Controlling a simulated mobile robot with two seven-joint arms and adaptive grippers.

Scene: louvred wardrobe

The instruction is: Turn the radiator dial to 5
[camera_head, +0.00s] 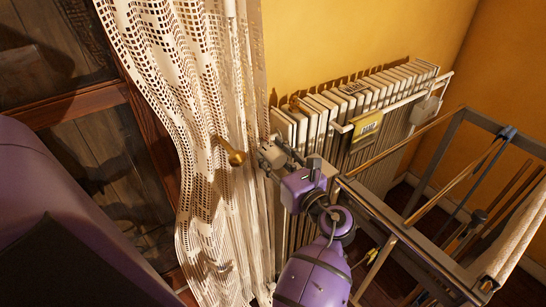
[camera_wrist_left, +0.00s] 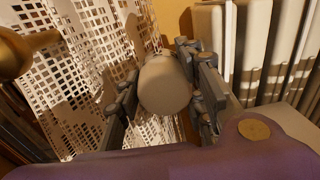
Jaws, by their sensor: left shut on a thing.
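The radiator (camera_head: 300,118) is white and ribbed and stands along the yellow wall in the head view. Its dial (camera_wrist_left: 165,84) is a pale rounded knob in the wrist view, at the radiator's end next to the curtain. My left gripper (camera_head: 272,154) is at that end of the radiator. In the wrist view its two dark fingers (camera_wrist_left: 160,82) are shut on the dial, one on each side. I cannot read any number on the dial, and the gripper mostly hides it in the head view. My right gripper is in neither view.
A lace curtain (camera_head: 205,190) hangs just left of the gripper, with a brass handle (camera_head: 235,157) poking through. A metal rack (camera_head: 450,150) with rods and a cloth stands close on the right.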

